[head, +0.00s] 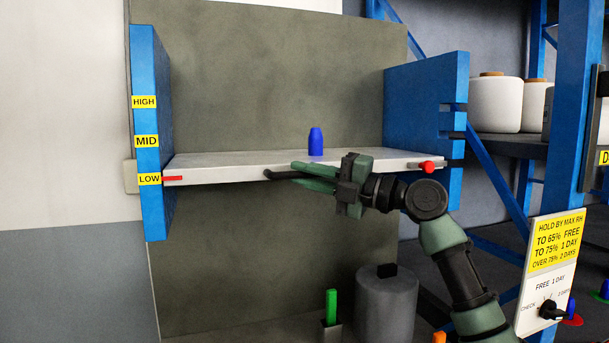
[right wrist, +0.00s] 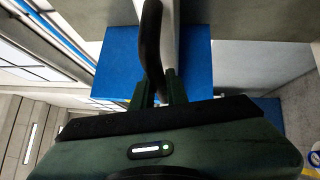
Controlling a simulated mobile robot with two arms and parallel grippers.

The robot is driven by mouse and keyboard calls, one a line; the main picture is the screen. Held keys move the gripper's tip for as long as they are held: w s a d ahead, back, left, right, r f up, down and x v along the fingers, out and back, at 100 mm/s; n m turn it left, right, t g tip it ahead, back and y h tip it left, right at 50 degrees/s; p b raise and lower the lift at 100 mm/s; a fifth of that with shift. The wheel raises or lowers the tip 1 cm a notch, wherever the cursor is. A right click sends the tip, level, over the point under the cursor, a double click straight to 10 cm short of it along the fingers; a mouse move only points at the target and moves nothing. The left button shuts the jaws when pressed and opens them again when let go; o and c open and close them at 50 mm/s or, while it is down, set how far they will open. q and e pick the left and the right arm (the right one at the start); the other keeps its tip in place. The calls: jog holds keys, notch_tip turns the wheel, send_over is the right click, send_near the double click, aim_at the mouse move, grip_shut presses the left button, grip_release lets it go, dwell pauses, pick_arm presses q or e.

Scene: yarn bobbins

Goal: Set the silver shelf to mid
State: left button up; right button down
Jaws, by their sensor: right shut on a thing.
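The silver shelf (head: 225,167) spans two blue side posts. Its red pointer (head: 173,178) is beside the LOW label (head: 149,179) on the left post. The MID label (head: 146,141) is above that, with HIGH above MID. A dark handle (head: 277,175) runs along the shelf's front edge. My right gripper (head: 305,178) is at this front edge, shut on the handle, which also shows between the fingers in the right wrist view (right wrist: 150,50). The gripper's body hides part of the handle. A blue bottle-shaped object (head: 315,141) stands upright on the shelf. My left gripper is not in view.
The right blue post (head: 425,95) has notches, with a red knob (head: 427,167) near the shelf's right end. Below are a grey cylinder (head: 387,308) and a green object (head: 331,306). A sign with a dial (head: 547,275) stands at right. Space above the shelf is mostly clear.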

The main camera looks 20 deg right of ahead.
jog(key=shift+f, duration=0.1)
dwell(0.3)
notch_tip(320, 180, up, 7)
jog(key=shift+f+p, duration=0.15)
jog(key=shift+p, duration=0.95)
jog(key=shift+r, duration=0.4)
jog(key=shift+f, duration=0.1)
jog(key=c, duration=1.4)
grip_release()
jog(key=shift+f, duration=0.1)
